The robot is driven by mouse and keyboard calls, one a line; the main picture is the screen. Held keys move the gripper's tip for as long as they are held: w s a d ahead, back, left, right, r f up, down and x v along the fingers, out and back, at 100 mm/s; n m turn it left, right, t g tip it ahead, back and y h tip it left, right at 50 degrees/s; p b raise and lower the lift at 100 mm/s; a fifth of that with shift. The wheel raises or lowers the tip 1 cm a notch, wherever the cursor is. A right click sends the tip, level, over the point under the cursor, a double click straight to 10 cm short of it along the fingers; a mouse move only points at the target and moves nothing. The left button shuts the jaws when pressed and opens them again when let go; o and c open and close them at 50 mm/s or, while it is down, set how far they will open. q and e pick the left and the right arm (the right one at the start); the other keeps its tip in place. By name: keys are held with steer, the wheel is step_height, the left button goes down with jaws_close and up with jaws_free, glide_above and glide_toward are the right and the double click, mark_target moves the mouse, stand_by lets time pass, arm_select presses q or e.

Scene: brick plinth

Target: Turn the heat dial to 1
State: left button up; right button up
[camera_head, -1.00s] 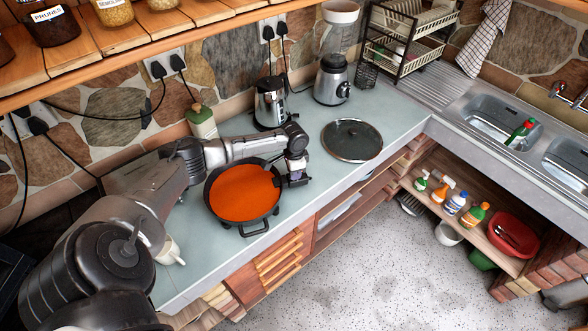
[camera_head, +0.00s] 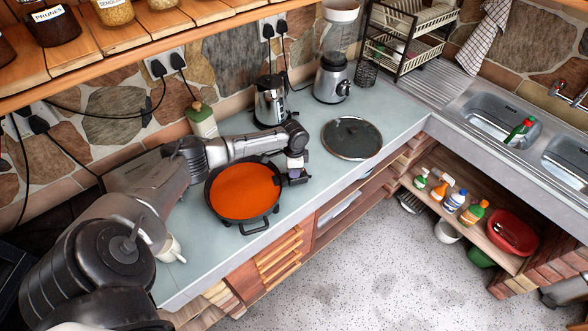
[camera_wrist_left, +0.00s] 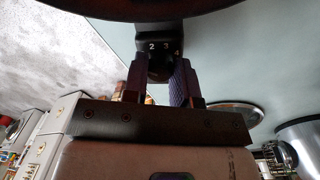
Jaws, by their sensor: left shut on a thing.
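My left gripper (camera_head: 296,176) is at the right side of a round black pan (camera_head: 247,221) filled with orange food. In the left wrist view, the gripper (camera_wrist_left: 158,72) is shut on the black heat dial (camera_wrist_left: 158,48), one finger on each side. White figures 2, 3 and 4 show along the dial's far edge. The figure 1 and any pointer are not visible. The pan's dark underside spans the top of this view. In the head view the gripper hides the dial. My right gripper is not in view.
A glass lid (camera_head: 352,138) lies on the counter to the right of the pan. A white jug (camera_head: 172,249) is by my left arm. The counter's front edge is close to the gripper.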

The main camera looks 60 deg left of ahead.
arm_select(q)
steer(key=o, duration=0.9)
steer(key=shift+o, duration=0.2)
steer(key=shift+r, duration=0.1)
step_height(320, 180, up, 14)
steer(key=b, duration=0.1)
steer(key=shift+w+a+f, duration=0.2)
steer(key=shift+a, duration=0.1)
